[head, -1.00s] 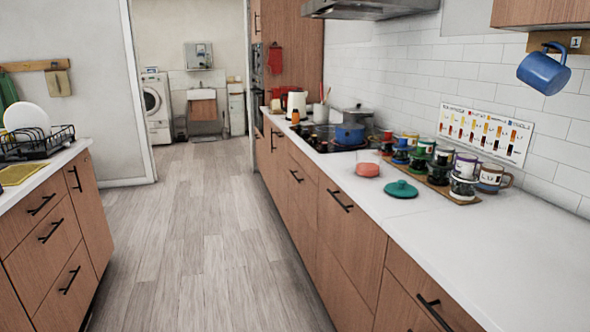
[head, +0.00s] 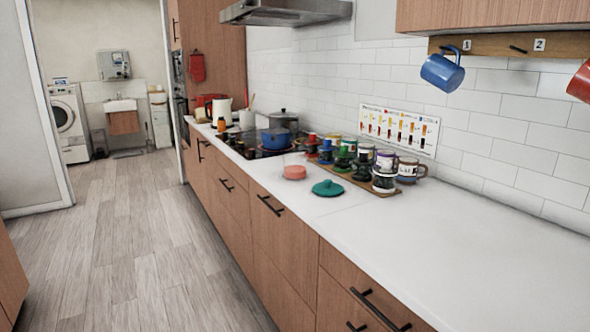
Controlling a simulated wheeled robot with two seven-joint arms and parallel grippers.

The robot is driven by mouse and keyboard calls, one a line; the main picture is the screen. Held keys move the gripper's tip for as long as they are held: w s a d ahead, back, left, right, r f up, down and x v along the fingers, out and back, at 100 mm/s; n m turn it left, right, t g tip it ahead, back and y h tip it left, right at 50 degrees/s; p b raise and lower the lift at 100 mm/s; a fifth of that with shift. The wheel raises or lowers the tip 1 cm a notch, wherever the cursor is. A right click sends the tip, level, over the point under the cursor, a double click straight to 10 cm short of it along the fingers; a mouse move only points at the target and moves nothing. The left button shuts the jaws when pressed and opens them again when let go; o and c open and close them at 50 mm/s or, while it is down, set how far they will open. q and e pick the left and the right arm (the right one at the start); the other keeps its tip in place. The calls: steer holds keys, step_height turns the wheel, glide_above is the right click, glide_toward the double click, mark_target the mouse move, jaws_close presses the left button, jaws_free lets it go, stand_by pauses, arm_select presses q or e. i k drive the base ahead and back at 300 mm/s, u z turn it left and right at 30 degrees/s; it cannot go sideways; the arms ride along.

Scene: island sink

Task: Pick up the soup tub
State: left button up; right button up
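A small round tub-like container with a salmon-pink top (head: 294,172) stands on the white counter, left of the spice tray. It may be the soup tub, but I see no readable label. A flat teal lid with a knob (head: 328,188) lies on the counter just in front of it, apart from it. Neither of my grippers is in the head view.
The white counter (head: 430,240) is clear at the right front. A wooden tray (head: 362,181) holds several jars and mugs. A blue pot (head: 277,139) stands on the black cooktop (head: 256,150). A blue mug (head: 442,72) hangs above. The wooden floor (head: 130,250) is open at left.

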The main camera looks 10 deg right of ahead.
mark_target(294, 163)
steer(key=u, duration=0.55)
steer(key=k, duration=0.65)
steer(key=u, duration=0.7)
steer(key=i, duration=2.15)
steer(key=z, duration=0.45)
steer(key=i, duration=2)
steer(key=z, duration=1.15)
